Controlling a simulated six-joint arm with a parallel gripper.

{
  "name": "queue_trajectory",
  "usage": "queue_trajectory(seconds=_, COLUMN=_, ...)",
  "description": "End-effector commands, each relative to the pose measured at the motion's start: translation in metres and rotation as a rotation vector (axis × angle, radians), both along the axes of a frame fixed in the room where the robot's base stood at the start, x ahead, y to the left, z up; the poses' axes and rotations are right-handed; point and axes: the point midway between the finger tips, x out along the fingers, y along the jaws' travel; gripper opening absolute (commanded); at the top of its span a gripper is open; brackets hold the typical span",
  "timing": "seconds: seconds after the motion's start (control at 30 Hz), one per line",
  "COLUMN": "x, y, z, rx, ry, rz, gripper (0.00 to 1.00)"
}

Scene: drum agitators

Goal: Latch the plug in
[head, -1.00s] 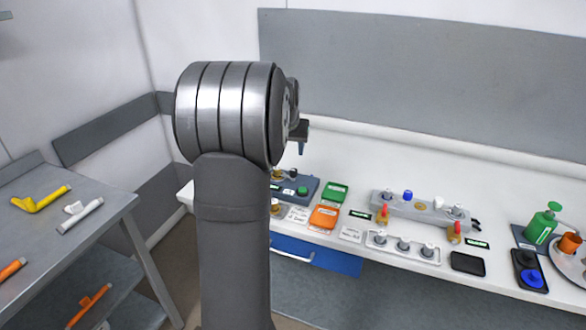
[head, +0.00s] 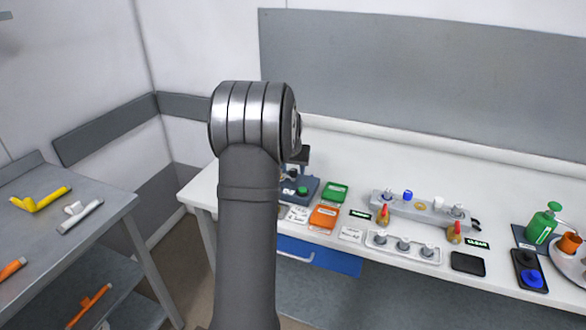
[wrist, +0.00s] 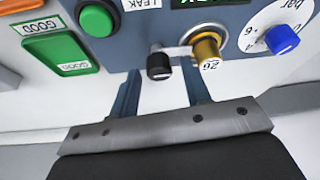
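In the wrist view, a brass-coloured round fitting (wrist: 207,50), which looks like the plug, sits on the front of a blue-grey device (wrist: 228,14). A silver arm (wrist: 178,51) runs left from it to a black knob (wrist: 158,67). My gripper (wrist: 163,80) is open and empty, its two fingers apart below the device. The black knob appears between and just beyond the fingertips; I see no contact. In the head view, my arm hides the fitting and most of the gripper, above the device's left end, near its green button (head: 302,190).
A dial with a blue knob (wrist: 282,39) is right of the fitting. A green GOOD box (wrist: 58,50) and a green button (wrist: 96,19) are to its left. Green (head: 335,191) and orange (head: 323,217) boxes and a valve rack (head: 420,207) stand on the white bench (head: 365,160).

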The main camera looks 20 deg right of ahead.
Motion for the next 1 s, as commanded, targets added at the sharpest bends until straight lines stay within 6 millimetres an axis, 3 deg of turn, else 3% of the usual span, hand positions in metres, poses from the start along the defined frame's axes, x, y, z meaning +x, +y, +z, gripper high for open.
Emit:
queue_trajectory(seconds=0.03, x=0.0, y=0.0, z=0.0001, rx=0.0, ry=0.0, rz=0.0, gripper=0.33)
queue_trajectory(seconds=0.2, x=-0.0001, y=0.0002, z=0.0001, rx=0.0, ry=0.0, rz=0.0, gripper=0.02)
queue_trajectory(seconds=0.87, x=-0.0002, y=-0.0002, z=0.0003, rx=0.0, ry=0.0, rz=0.099, gripper=0.02)
queue_trajectory(seconds=0.9, x=-0.0002, y=-0.0002, z=0.0003, rx=-0.001, ry=0.0, rz=0.098, gripper=0.28)
queue_trajectory(seconds=1.0, x=-0.0002, y=-0.0003, z=0.0003, rx=-0.001, ry=0.0, rz=0.098, gripper=0.46)
